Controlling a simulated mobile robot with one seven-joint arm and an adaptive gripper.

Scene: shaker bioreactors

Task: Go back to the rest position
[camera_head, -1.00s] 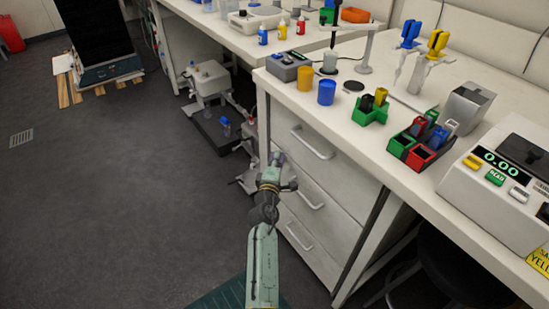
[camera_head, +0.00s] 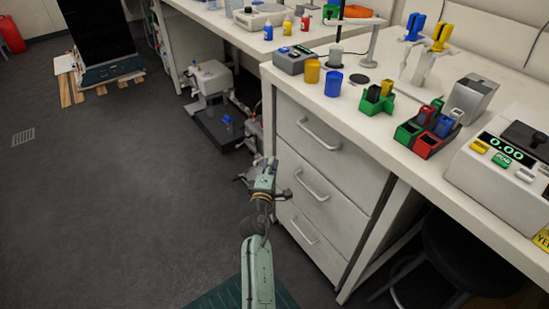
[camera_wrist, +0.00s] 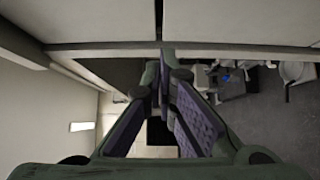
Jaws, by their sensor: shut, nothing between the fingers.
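My gripper (camera_wrist: 161,82) shows in the wrist view with its two dark-padded fingers converging at the tips. It is shut and nothing is seen held in it. In the head view my arm reaches up from the bottom middle, in front of the white drawer cabinet (camera_head: 325,185) and left of its drawers. The arm's end is below the worktop level and above the dark floor.
A shaker-like device (camera_head: 212,85) stands on the floor left of the cabinet. The worktop (camera_head: 372,148) carries blue (camera_head: 333,84) and yellow (camera_head: 312,71) cups, a green holder (camera_head: 377,101) and a scale (camera_head: 500,175). A stool (camera_head: 465,250) stands at right.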

